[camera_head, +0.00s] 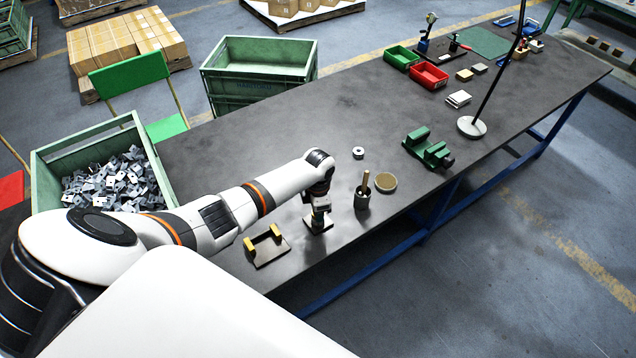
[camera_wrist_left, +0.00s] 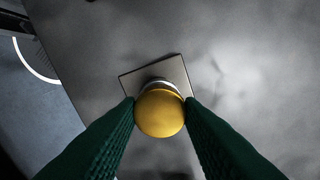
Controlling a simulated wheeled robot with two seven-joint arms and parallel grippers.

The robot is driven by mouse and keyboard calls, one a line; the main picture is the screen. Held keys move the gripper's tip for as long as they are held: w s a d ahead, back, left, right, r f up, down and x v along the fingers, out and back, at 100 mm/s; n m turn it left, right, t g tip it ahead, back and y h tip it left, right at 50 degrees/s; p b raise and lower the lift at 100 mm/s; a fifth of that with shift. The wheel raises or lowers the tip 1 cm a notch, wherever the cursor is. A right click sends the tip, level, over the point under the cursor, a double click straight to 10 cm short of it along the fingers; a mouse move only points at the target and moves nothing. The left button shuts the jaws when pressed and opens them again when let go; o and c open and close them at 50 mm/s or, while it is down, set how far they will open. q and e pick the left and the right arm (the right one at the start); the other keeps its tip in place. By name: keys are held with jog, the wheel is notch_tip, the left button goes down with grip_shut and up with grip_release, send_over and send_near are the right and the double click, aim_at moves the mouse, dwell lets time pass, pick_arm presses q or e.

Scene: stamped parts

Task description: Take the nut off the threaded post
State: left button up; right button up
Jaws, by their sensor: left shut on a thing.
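In the left wrist view a yellow, round-topped piece, which I take for the nut (camera_wrist_left: 160,113), sits between the green fingers of my left gripper (camera_wrist_left: 160,108). The fingers press on it from both sides. A pale ring-shaped edge shows just behind it. Below is a square metal base plate (camera_wrist_left: 176,72), which also shows in the head view (camera_head: 318,223) near the table's front edge. My left gripper (camera_head: 320,204) points down over this plate. The threaded post is hidden by the nut and gripper; I cannot tell whether the nut is still on it. My right gripper is not in view.
A plate with yellow blocks (camera_head: 267,250) lies left of the gripper. To its right stand a dark cup with a stick (camera_head: 362,200) and a round tan dish (camera_head: 385,183). A pale ring (camera_head: 358,152) and a green fixture (camera_head: 428,150) lie further back. Dark tabletop (camera_head: 300,115) is free behind.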

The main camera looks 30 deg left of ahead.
pick_arm(q)
jog(key=shift+n+p, duration=0.65)
jog(key=shift+n, duration=0.25)
jog(key=shift+r+n+p, duration=0.1)
jog(key=shift+n+p, duration=0.55)
jog(key=shift+n, duration=0.25)
jog(key=shift+n+p, duration=0.45)
jog(key=shift+n, duration=0.75)
jog(key=o, duration=1.1)
jog(key=shift+s, duration=0.1)
jog(key=shift+c, duration=0.2)
